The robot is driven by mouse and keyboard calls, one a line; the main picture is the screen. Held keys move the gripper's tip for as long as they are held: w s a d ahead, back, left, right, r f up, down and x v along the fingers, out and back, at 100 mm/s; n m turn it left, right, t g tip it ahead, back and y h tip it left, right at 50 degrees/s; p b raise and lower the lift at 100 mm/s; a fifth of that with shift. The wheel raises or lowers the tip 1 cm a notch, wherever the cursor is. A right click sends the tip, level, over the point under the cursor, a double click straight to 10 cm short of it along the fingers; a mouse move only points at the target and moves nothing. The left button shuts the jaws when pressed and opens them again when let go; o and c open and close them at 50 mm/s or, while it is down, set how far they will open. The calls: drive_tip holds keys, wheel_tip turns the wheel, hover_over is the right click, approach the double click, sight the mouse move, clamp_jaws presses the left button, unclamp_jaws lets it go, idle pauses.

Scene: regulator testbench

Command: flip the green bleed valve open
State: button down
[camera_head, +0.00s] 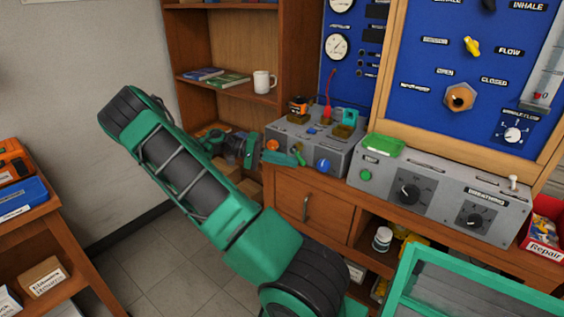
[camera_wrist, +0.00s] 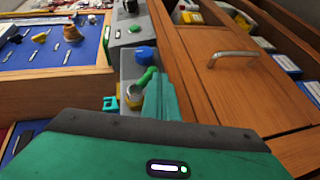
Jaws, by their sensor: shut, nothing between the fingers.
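The green bleed valve lever (camera_wrist: 147,76) shows in the wrist view on a brass-coloured base, on the face of a grey test box. In the head view the lever (camera_head: 299,155) is small and partly hidden by my fingers, left of a blue knob (camera_head: 322,165). My gripper (camera_head: 284,159) is shut and empty, its teal fingers at the box's front left. In the wrist view my gripper (camera_wrist: 162,98) lies right beside the lever. I cannot tell whether the fingers touch it.
The grey test box (camera_head: 343,160) stands on a wooden cabinet (camera_head: 312,207) and carries a red lever (camera_head: 328,85) and a teal fitting (camera_head: 350,116). A second grey box (camera_head: 440,200) with black dials stands to its right. A blue gauge panel (camera_head: 440,65) rises behind.

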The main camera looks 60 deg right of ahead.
drive_tip(key=f+v, duration=0.2)
drive_tip(key=v, duration=1)
drive_tip(key=shift+w+f, duration=0.55)
drive_tip(key=shift+d, duration=0.1)
